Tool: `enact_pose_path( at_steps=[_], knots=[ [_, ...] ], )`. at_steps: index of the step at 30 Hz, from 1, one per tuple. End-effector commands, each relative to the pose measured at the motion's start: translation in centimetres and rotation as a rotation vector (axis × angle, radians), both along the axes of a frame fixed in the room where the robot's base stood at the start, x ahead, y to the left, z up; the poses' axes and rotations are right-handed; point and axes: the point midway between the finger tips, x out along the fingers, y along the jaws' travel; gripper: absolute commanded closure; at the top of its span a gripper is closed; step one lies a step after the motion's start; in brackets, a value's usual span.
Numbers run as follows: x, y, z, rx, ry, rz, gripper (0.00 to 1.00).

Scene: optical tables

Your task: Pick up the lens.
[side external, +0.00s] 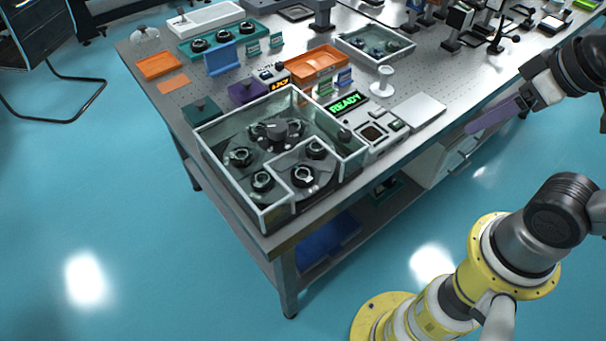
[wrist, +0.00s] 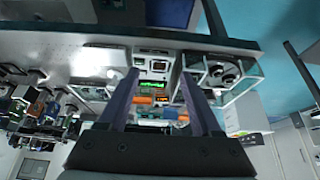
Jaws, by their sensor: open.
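No single item stands out clearly as the lens. Several dark round mounts with glassy centres, possibly lenses, stand in a clear-walled box (side external: 222,178) at the near corner of the table; one mount (side external: 304,176) is in its front compartment. Similar round pieces sit in a teal holder (side external: 247,34) at the back left. My gripper (side external: 474,129) is off the table's right edge, well apart from the box. In the wrist view my gripper (wrist: 160,74) shows two purple fingers spread apart with nothing held between them. The wrist view is upside down, with the clear box (wrist: 246,82) at right.
A device with a green READY display (side external: 346,103) and a white flat plate (side external: 419,111) lie beside the box. An orange tray (side external: 318,62), a grey tray (side external: 350,47) and a white stand (side external: 382,83) are behind. Optical posts crowd the far right.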

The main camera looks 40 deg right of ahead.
Motion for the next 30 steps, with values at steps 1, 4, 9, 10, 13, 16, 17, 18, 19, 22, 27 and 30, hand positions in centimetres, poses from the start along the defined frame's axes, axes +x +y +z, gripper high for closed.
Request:
enact_pose_path(
  at_steps=[1,4,9,10,13,16,17,18,19,22,27,30],
  knots=[
    [0.0,0.0,0.0,0.0,0.0,0.0,0.34],
    [0.0,0.0,0.0,0.0,0.0,0.0,0.34],
    [0.0,0.0,0.0,0.0,0.0,0.0,0.34],
    [0.0,0.0,0.0,0.0,0.0,0.0,0.31],
    [0.0,0.0,0.0,0.0,0.0,0.0,0.13],
    [0.0,0.0,0.0,0.0,0.0,0.0,0.04],
    [0.0,0.0,0.0,0.0,0.0,0.0,0.04],
    [0.0,0.0,0.0,0.0,0.0,0.0,0.04],
    [0.0,0.0,0.0,0.0,0.0,0.0,0.04],
    [0.0,0.0,0.0,0.0,0.0,0.0,0.04],
    [0.3,0.0,1.4,-0.008,-0.004,0.015,0.04],
    [1.8,0.2,3.3,-0.014,0.004,0.036,0.04]
  ],
)
